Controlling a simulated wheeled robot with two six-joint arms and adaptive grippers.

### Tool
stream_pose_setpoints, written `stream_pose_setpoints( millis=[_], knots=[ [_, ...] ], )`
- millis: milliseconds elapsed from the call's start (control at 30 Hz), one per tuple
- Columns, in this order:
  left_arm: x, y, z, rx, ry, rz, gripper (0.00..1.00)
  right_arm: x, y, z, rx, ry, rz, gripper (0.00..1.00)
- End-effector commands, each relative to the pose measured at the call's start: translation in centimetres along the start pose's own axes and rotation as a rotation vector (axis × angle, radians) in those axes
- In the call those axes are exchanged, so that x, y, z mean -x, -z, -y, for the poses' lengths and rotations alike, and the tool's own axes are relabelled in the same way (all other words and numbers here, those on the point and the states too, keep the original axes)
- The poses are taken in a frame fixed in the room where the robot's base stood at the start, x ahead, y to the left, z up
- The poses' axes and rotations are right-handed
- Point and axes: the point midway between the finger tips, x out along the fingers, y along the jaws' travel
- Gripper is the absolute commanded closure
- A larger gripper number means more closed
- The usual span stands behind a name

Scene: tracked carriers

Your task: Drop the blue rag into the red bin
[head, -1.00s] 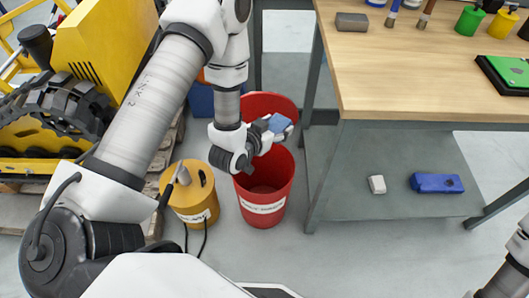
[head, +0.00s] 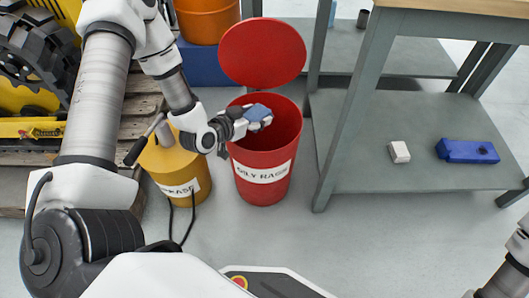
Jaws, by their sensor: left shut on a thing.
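The blue rag (head: 257,112) is a small folded piece, held in my left gripper (head: 250,121), which is shut on it. The red bin (head: 264,183) stands on the floor, labelled "OILY RAGS", with its round red lid (head: 262,53) raised open at the back. My left gripper and the rag are over the bin's opening, near its left side. The gripper hides part of the rim. Of my right arm only a part shows at the lower right edge; its gripper is out of view.
A yellow grease can (head: 178,178) with a pump handle stands just left of the bin. A grey workbench (head: 345,120) stands close on the right, its lower shelf holding a white block (head: 399,152) and a blue case (head: 467,151). An orange drum (head: 207,18) is behind.

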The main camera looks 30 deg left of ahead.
Motion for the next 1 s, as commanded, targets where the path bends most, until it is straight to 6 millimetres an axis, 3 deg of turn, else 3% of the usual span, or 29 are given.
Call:
stream_pose_setpoints(
  millis=[67, 333, 367, 400, 433, 767, 867, 1000],
  knots=[
    [-0.5, -1.0, 0.0, 0.000, 0.000, -0.001, 0.71, -1.2, 0.0, 0.0, 0.000, 0.000, 0.000, 1.00],
    [-0.4, -0.9, 0.0, 0.000, 0.001, -0.001, 0.71, -1.0, 0.0, 0.0, 0.000, 0.000, 0.000, 1.00],
    [-0.4, -0.9, 0.0, 0.000, 0.000, -0.001, 0.31, -1.0, 0.0, 0.0, 0.000, 0.000, 0.000, 1.00],
    [-0.4, -0.9, 0.0, 0.000, 0.001, -0.001, 0.17, -1.0, 0.0, 0.0, 0.000, 0.000, -0.001, 1.00],
    [-0.4, -0.9, 0.0, 0.000, 0.001, -0.001, 0.09, -1.0, 0.0, 0.0, 0.000, 0.000, 0.000, 1.00],
    [-0.3, -0.9, 0.0, 0.001, 0.001, 0.000, 0.09, -1.1, 0.0, 0.0, 0.000, 0.000, 0.000, 1.00],
    [0.5, -0.9, 0.1, 0.004, 0.003, -0.001, 0.09, -1.1, 0.0, 0.0, 0.000, 0.000, 0.000, 1.00],
    [3.0, -0.9, 0.2, 0.010, 0.005, -0.002, 0.09, -1.1, 0.0, 0.0, 0.000, 0.000, 0.000, 1.00]
  ],
)
